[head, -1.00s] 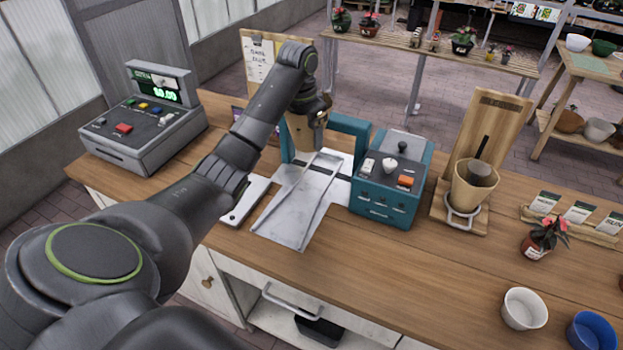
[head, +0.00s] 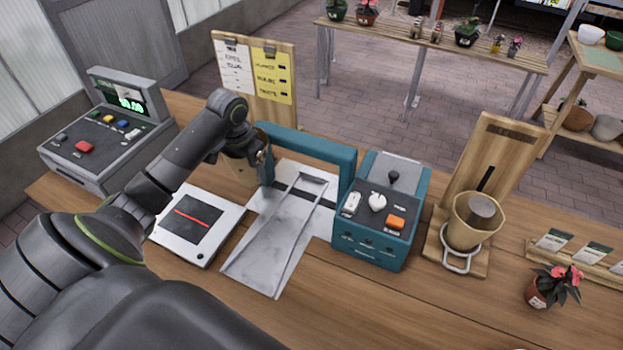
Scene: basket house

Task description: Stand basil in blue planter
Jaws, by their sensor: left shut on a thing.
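My left gripper (head: 260,168) is shut on a tan, tapered, paper-like thing (head: 238,172), beside the left post of a teal arch. My arm hides part of the tan thing, and I see no leaves on it, so I cannot tell whether it holds the basil. No basil plant can be made out for sure. The blue planter is out of view now. My right gripper is not in view.
A teal machine (head: 380,225) and its metal chute (head: 275,235) stand mid-counter. A black-and-white pad (head: 195,225) and a cash register (head: 105,135) are at left.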

